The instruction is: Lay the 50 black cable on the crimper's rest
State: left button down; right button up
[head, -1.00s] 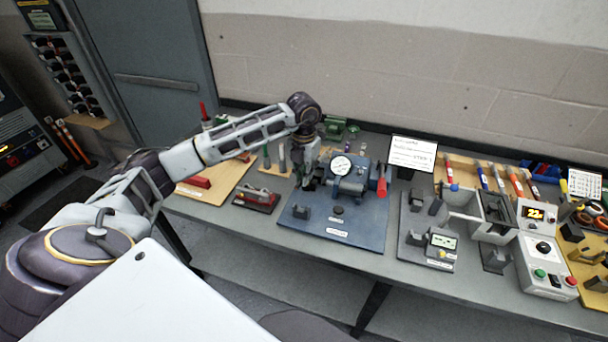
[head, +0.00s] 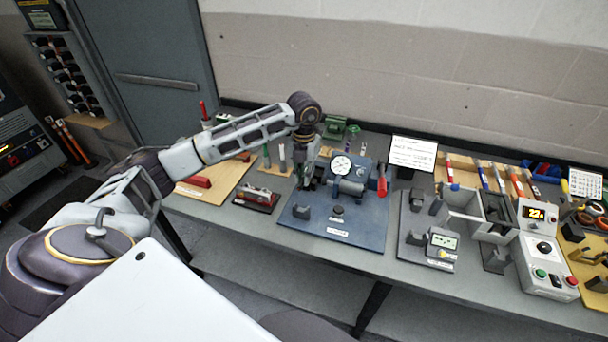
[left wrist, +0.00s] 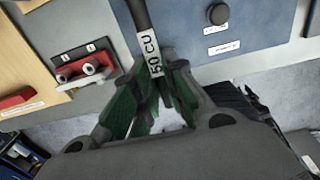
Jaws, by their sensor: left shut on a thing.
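My left gripper (head: 309,182) is at the left end of the blue crimper (head: 350,183), above its blue base plate (head: 360,235). In the left wrist view, the gripper (left wrist: 152,95) is shut on a black cable (left wrist: 140,18) with a white "50 CU" label. The cable runs from the fingers to the top edge of that view. Its far end is out of that view, and the cable is hard to make out in the head view. A dark grey block (head: 301,212) stands on the plate's front left. Whether the cable touches anything there cannot be told. My right gripper is not in view.
A small red tool on a dark base (head: 257,200) sits left of the blue plate. A pressure gauge (head: 341,165) and red handle (head: 382,180) stand on the crimper. A tester on a grey plate (head: 440,243) lies to the right. A white sign (head: 413,152) stands behind.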

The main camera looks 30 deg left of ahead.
pick_arm(q)
jog(key=shift+f+b, duration=3.55)
jog(key=shift+f, duration=1.6)
jog(key=shift+s+d+f, duration=0.1)
jog(key=shift+s+f, duration=0.1)
jog(key=shift+f, duration=0.05)
jog(key=shift+s+f+b, duration=0.1)
jog(key=shift+f+b, duration=0.2)
jog(key=c, duration=1.4)
grip_release()
jog(key=shift+d, duration=0.1)
jog(key=shift+f, duration=0.1)
jog(key=shift+w, duration=0.2)
jog(key=shift+r, duration=0.3)
